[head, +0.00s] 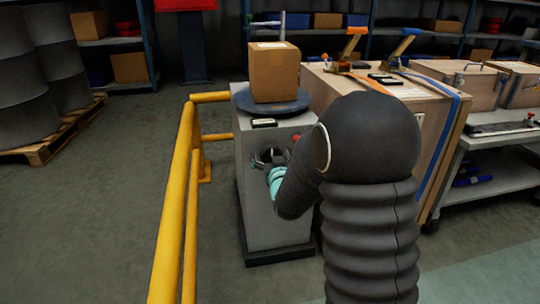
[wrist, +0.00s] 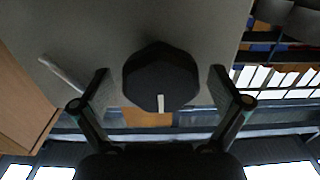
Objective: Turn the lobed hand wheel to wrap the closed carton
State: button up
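The lobed hand wheel (wrist: 160,72) is dark with a white mark at its lower edge in the wrist view. It sits on the front of a grey cabinet (head: 262,205). My gripper (wrist: 160,88) is open, one finger on each side of the wheel, with a small gap at both sides. In the head view my gripper (head: 268,160) is at the cabinet front, and my arm partly hides it and the wheel. The closed brown carton (head: 274,75) stands upright on a dark blue turntable (head: 243,101) on the cabinet top. No wrap shows on it.
A yellow rail (head: 170,210) stands left of the cabinet. A large wooden crate (head: 425,110) with straps stands to the right, close by. A red knob (head: 296,138) shows beside my arm. A pale rod (wrist: 62,74) sticks out left of the wheel.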

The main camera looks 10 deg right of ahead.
jog(key=c, duration=1)
jog(key=shift+c, duration=0.2)
jog(key=shift+m, duration=0.4)
jog(key=m, duration=0.5)
jog(key=shift+m, duration=0.4)
jog(key=m, duration=0.6)
jog(key=shift+m, duration=0.3)
jog(key=o, duration=1.2)
